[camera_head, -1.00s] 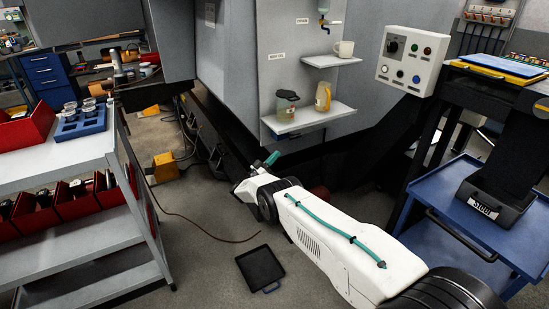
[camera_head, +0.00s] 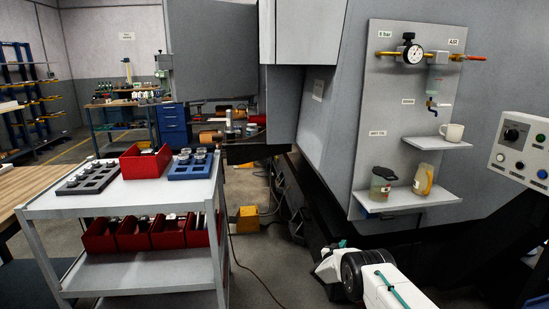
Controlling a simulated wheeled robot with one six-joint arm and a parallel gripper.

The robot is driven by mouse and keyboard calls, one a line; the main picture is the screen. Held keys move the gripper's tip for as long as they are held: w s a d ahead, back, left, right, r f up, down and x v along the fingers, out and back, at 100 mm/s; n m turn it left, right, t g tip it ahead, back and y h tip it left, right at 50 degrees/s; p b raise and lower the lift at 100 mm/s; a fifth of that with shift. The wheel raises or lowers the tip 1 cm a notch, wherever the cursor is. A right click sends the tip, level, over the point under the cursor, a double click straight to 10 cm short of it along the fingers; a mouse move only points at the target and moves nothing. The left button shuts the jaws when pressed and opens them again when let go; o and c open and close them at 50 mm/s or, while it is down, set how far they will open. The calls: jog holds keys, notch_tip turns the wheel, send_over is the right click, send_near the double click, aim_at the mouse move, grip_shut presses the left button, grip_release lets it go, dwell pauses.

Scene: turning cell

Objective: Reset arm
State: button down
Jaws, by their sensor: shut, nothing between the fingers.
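My white arm (camera_head: 392,290), with a dark joint and a green hose, reaches in from the bottom right in the head view. It ends below the small wall shelves, in front of the grey machine (camera_head: 335,125). My gripper does not show; the far end of the arm is turned away or hidden behind its own links. No held object shows.
A grey trolley (camera_head: 141,265) at left carries a red bin (camera_head: 146,166), a blue tray (camera_head: 190,172) and a dark tray. Wall shelves hold a mug (camera_head: 451,133), a jug (camera_head: 423,179) and a jar (camera_head: 382,184). A control box (camera_head: 521,150) is at right.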

jog(key=a+r+n+g+y, duration=0.3)
jog(key=a+r+y, duration=0.3)
jog(key=a+y, duration=0.2)
jog(key=s+a+r+g+y, duration=0.4)
jog(key=s+r+g, duration=0.2)
jog(key=s+r, duration=0.95)
jog(key=s+d+r+g, duration=0.1)
jog(key=s+r, duration=0.7)
jog(key=s, duration=1)
jog(key=s+d+r+g+h, duration=0.1)
jog(key=s+d+r, duration=0.2)
jog(key=s+r, duration=0.6)
jog(key=s+d+r+g, duration=0.2)
jog(key=s+r, duration=0.7)
jog(key=s, duration=1.9)
jog(key=shift+d+n+h, duration=0.3)
jog(key=shift+d, duration=0.1)
jog(key=shift+r, duration=0.1)
